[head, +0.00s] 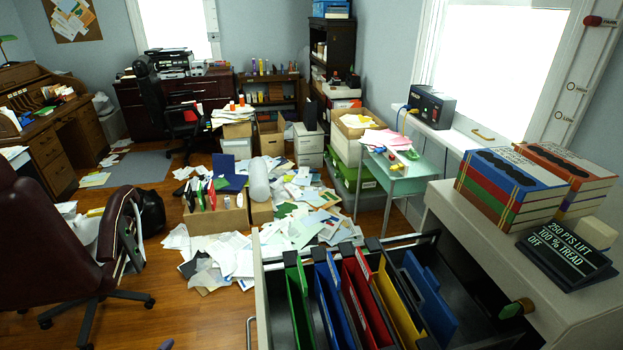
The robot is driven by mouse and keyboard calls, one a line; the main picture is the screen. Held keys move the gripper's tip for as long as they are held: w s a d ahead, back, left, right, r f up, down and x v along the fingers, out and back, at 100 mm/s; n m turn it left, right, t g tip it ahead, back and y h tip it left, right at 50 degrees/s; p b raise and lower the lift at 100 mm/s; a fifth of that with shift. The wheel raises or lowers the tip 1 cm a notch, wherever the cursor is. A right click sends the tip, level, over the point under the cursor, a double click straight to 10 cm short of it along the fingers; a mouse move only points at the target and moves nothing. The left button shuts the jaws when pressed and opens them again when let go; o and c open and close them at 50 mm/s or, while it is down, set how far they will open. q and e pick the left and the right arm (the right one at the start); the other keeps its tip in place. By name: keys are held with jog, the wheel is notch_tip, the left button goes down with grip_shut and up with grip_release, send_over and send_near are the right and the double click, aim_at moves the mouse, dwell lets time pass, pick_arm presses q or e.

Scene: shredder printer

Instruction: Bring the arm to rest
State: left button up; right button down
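Neither of my grippers shows in the head view, and no arm can be made out for certain. A small purple-grey tip (166,345) shows at the bottom edge, too little to tell what it is. An open file drawer (262,300) in front holds green (300,305), blue (330,300), red (365,300) and yellow (398,305) hanging folders. A further blue folder (430,295) leans at the right of the drawer.
A white cabinet top (460,205) at right bears thick striped books (510,190) and a black sign (565,255). A glass side table (405,175) stands behind the drawer. Papers (225,260) litter the floor. A dark red chair (60,250) stands at left.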

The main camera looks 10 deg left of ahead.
pick_arm(q)
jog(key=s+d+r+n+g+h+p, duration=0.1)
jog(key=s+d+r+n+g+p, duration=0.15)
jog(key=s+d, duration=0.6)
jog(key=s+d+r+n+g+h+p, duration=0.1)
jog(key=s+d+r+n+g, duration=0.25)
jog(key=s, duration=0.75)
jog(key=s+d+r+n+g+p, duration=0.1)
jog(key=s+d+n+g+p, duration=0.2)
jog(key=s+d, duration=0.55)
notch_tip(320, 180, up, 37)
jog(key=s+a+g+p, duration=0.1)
jog(key=p, duration=3.5)
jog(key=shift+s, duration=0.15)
